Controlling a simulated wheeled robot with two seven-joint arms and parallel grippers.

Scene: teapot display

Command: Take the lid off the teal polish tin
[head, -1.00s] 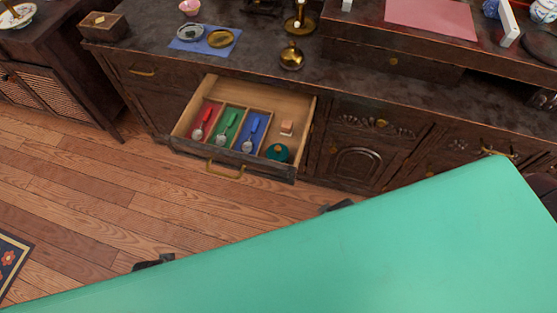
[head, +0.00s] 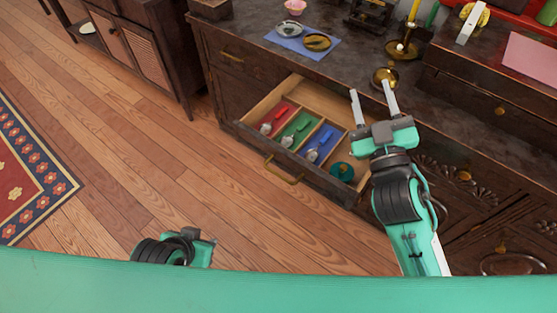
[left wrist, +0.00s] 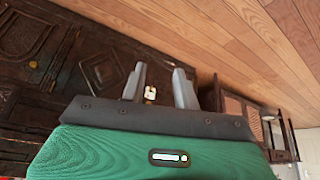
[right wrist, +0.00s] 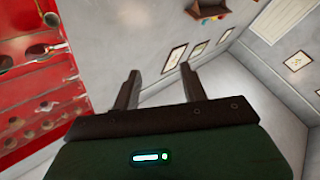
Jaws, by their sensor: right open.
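The teal polish tin (head: 343,172) sits at the right front corner of the open drawer (head: 290,165). It looks like a round teal disc from above; I cannot tell its lid from its body. My right gripper (head: 372,92) is open and empty, raised in front of the cabinet, its fingers pointing up and away from the tin. Its spread fingers also show in the right wrist view (right wrist: 160,84). My left gripper shows in the left wrist view (left wrist: 158,80), open with nothing between its fingers. In the head view only part of my left arm shows at lower left.
The drawer holds red (head: 277,115), green (head: 297,130) and blue (head: 320,145) compartments with spoon-like utensils.

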